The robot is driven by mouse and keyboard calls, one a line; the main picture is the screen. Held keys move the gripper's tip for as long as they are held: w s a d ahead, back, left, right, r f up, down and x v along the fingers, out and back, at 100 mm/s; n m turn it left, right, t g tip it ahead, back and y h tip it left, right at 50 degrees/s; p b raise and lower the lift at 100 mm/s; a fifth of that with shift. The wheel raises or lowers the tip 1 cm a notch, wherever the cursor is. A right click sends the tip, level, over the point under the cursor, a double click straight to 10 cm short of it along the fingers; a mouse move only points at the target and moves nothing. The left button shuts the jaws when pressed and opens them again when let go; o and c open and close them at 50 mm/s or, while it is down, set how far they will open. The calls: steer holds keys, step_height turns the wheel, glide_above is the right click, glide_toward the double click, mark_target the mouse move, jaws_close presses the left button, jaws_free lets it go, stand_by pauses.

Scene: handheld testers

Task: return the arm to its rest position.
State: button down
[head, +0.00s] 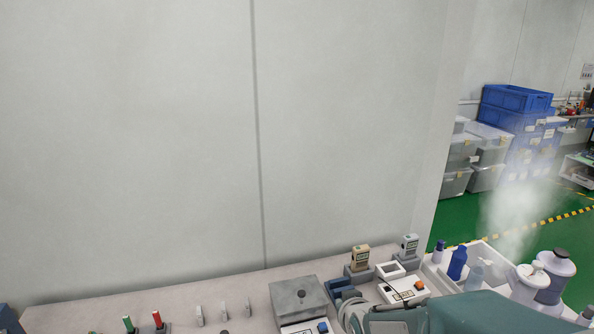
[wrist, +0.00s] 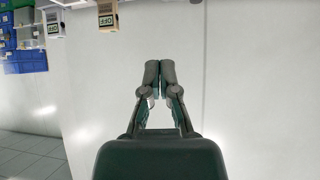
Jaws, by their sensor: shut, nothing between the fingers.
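My gripper (wrist: 160,66) is in the wrist view, its two grey fingertips together with nothing between them. It points at the plain pale wall, clear of any object. In the head view a teal part of my arm crosses the lower right edge; the fingertips cannot be made out there. A beige handheld tester (head: 360,257) and a pale grey tester (head: 410,245) stand in dark holders at the back of the bench. In the wrist view the beige tester (wrist: 107,16) and the grey tester (wrist: 54,24) show at the top left, displays reading OFF.
The bench (head: 225,292) runs along the wall (head: 160,140). On it are a grey box-topped device (head: 298,297), a white device with an orange button (head: 403,290) and red and green items. A white tray at right holds bottles (head: 457,263). Blue crates (head: 515,98) stand beyond, behind whitish vapour (head: 513,215).

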steer(key=s+d+r+g, duration=0.1)
steer(key=s+r, duration=0.2)
steer(key=s, duration=0.4)
steer(key=s+d+r+m+g, duration=0.1)
steer(key=s+r, duration=0.3)
steer(key=s, duration=0.4)
steer(key=s+d+r+g+h, duration=0.1)
steer(key=s+d+r+g, duration=0.2)
steer(key=s, duration=0.4)
steer(key=shift+s+d+r+m, duration=0.15)
steer(key=shift+d+r+m, duration=0.05)
steer(key=shift+r+m, duration=0.2)
